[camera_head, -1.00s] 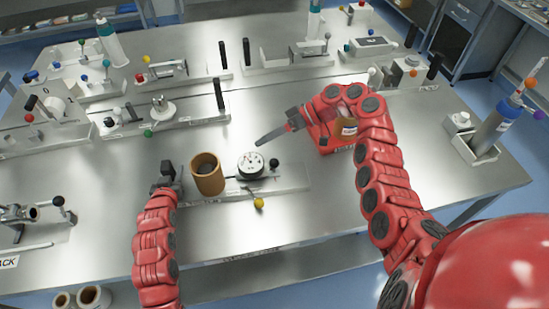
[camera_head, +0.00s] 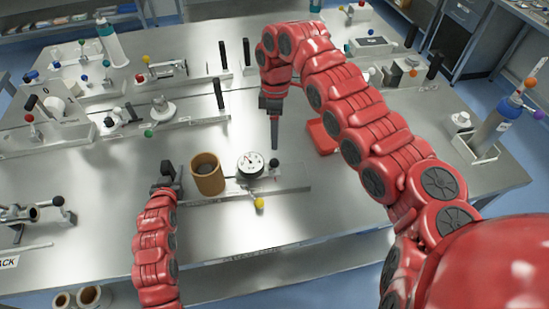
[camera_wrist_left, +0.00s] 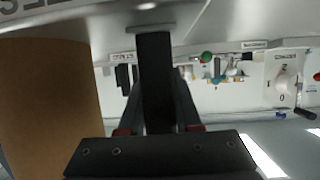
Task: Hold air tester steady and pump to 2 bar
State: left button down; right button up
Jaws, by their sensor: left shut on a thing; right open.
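The air tester is a flat metal base (camera_head: 292,178) with a brown cylinder (camera_head: 207,174), a round white-faced gauge (camera_head: 250,165), a black knob (camera_head: 274,162) right of the gauge and a yellow ball (camera_head: 259,203) at its front edge. My left gripper (camera_head: 167,172) is shut on a black upright handle at the base's left end. The handle (camera_wrist_left: 155,75) and the cylinder (camera_wrist_left: 45,110) also show in the left wrist view. My right gripper (camera_head: 274,138) points down, open and empty, just above the black knob; a gap between its fingers is hard to see. The gauge reading is too small to tell.
A red box (camera_head: 322,136) stands right of my right gripper, partly hidden by my right arm. Several other fixtures with black handles line the table's back, including one (camera_head: 165,110) behind the cylinder. The table front (camera_head: 225,235) is clear.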

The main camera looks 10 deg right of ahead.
aim_at(274, 160)
jog(key=f, duration=0.3)
jog(key=s+f, duration=0.1)
jog(key=f, duration=0.5)
jog(key=shift+s+a+f, duration=0.25)
jog(key=shift+s, duration=0.1)
grip_shut()
jog(key=shift+s+a, duration=0.1)
dwell(0.7)
